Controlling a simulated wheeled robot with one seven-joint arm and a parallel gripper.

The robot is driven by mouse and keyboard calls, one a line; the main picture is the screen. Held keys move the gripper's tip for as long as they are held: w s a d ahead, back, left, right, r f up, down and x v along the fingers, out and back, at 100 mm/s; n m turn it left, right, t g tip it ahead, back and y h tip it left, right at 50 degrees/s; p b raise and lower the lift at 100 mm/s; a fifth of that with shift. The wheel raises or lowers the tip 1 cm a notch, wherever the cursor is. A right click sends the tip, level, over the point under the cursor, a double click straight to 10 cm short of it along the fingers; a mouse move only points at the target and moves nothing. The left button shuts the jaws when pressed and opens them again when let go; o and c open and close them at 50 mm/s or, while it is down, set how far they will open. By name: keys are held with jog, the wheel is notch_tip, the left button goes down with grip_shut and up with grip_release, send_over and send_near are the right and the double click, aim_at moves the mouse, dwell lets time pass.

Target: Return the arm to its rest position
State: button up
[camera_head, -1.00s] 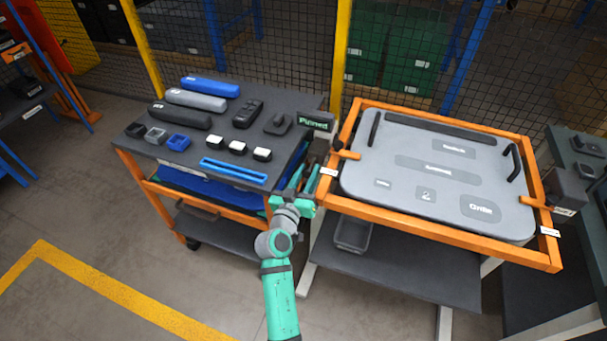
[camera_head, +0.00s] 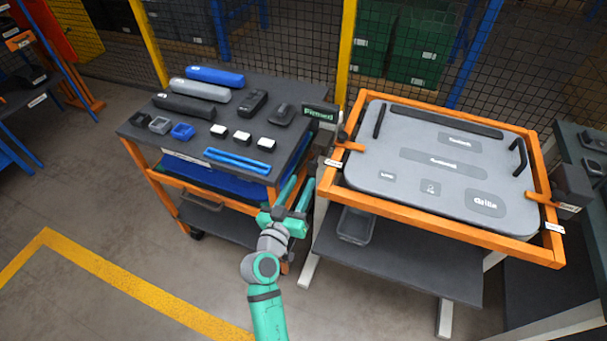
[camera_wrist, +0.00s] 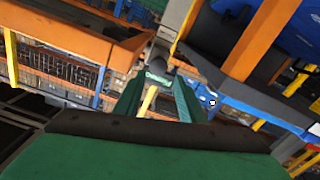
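My green arm reaches up from the bottom middle of the head view. My gripper (camera_head: 298,190) is at its far end, in the gap between the tool cart (camera_head: 205,265) and the orange-framed fixture (camera_head: 435,236). In the wrist view the two green fingers of my gripper (camera_wrist: 160,98) stand apart with nothing between them, so it is open and empty. In the head view the fingertips are close to the cart's right edge; I cannot tell whether they touch it.
The cart top (camera_head: 165,135) carries blue, grey and black rolls and several small blocks. The fixture holds a grey panel (camera_head: 400,190). A sign (camera_head: 320,113) stands between them. A grey bin (camera_head: 356,225) sits on the lower shelf. The floor (camera_head: 110,235) at left is open.

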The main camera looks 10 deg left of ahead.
jog(key=shift+s+d, duration=0.2)
jog(key=shift+s, duration=0.55)
jog(key=shift+a, duration=0.15)
